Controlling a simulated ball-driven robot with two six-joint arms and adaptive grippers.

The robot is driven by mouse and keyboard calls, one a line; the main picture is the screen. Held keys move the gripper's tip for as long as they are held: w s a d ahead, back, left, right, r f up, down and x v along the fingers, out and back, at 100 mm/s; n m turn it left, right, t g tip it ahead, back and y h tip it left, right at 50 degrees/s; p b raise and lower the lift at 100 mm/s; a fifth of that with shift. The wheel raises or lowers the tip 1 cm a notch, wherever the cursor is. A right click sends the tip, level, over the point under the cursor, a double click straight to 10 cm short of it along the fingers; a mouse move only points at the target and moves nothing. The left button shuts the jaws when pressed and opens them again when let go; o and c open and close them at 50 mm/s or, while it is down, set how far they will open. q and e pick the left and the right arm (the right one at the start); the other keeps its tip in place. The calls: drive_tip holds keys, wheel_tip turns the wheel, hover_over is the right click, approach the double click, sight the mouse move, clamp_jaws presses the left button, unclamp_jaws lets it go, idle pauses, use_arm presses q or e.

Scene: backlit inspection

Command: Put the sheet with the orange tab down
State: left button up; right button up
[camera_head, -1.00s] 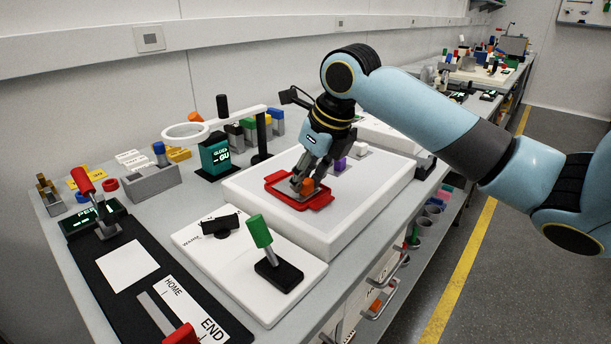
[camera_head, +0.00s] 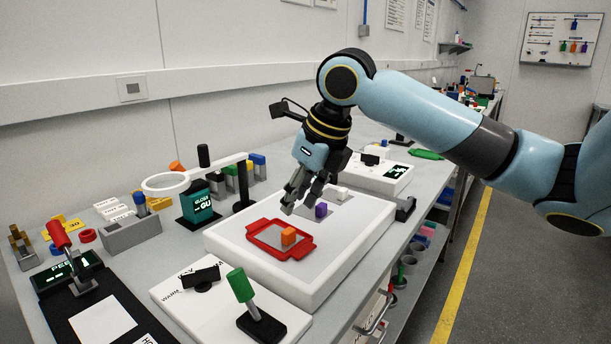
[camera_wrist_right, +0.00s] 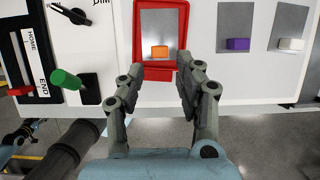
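The sheet with the orange tab (camera_head: 288,236) lies flat inside the red frame (camera_head: 306,252) on the white light panel (camera_head: 233,243). In the right wrist view, the grey sheet (camera_wrist_right: 163,22) fills the opening of the red frame (camera_wrist_right: 192,22), with the orange tab (camera_wrist_right: 160,52) at its near end. My right gripper (camera_head: 301,203) is above the panel, clear of the tab. It is open and empty; its fingers (camera_wrist_right: 160,70) are spread apart in the wrist view. My left gripper is not in view.
Sheets with a purple tab (camera_head: 321,210) and a white tab (camera_head: 342,192) lie behind on the panel. A magnifier ring (camera_head: 164,182) stands at the back left. A control plate with a green-handled lever (camera_head: 240,285) is in front.

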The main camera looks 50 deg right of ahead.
drive_tip(key=shift+v, duration=2.4)
drive_tip(key=shift+a+f, duration=0.1)
